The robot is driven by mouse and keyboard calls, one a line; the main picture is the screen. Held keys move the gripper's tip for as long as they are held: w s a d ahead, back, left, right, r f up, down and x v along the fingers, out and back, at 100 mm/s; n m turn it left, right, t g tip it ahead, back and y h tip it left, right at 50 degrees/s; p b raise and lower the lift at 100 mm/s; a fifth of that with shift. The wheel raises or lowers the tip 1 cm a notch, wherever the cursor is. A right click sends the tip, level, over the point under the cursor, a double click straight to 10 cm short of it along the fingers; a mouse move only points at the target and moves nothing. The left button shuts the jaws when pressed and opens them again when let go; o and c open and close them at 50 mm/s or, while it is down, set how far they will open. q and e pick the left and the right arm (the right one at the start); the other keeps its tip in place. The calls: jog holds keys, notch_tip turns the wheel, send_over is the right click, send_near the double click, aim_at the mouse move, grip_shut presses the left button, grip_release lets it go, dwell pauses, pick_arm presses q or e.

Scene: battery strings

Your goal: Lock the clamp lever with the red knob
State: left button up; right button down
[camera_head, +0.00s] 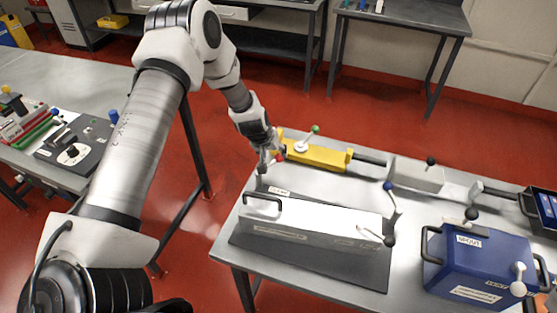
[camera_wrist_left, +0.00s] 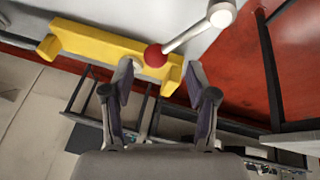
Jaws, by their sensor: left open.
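The red knob (camera_head: 280,157) shows beside my left fingertips in the head view, partly hidden by the gripper. In the left wrist view the red knob (camera_wrist_left: 155,56) sits at the end of a pale lever (camera_wrist_left: 188,36) that slants up right to a round white end. My left gripper (camera_head: 268,160) is open and empty. In the left wrist view its two fingers (camera_wrist_left: 160,82) stand on either side of the knob's line, with the knob just beyond the tips. A yellow bar (camera_head: 325,157) lies behind the knob, with a green-knobbed lever (camera_head: 307,138) on it.
A grey box with a black handle (camera_head: 318,219) stands on the near part of the table, with a blue-knobbed lever (camera_head: 391,197) by it. A blue box (camera_head: 475,262) stands at the right. A side bench (camera_head: 80,78) is at left.

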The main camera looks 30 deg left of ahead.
aim_at(277, 157)
pick_arm(q)
jog(key=b+x, duration=0.1)
jog(key=x, duration=0.4)
jog(key=shift+w+d+r+b, duration=0.15)
jog(key=shift+w+b, duration=0.15)
jog(key=shift+b, duration=0.05)
jog(key=shift+w, duration=0.15)
jog(key=shift+r, duration=0.2)
jog(key=shift+s+r, duration=0.15)
jog(key=shift+s, duration=0.3)
jog(key=shift+c, duration=1.1)
jog(key=shift+s+r, duration=0.1)
jog(key=c, duration=0.5)
grip_shut()
pick_arm(e)
jog(key=f, duration=0.3)
jog(key=shift+w+d+f, duration=0.1)
jog(key=shift+w+f, duration=0.05)
jog(key=shift+w, duration=0.25)
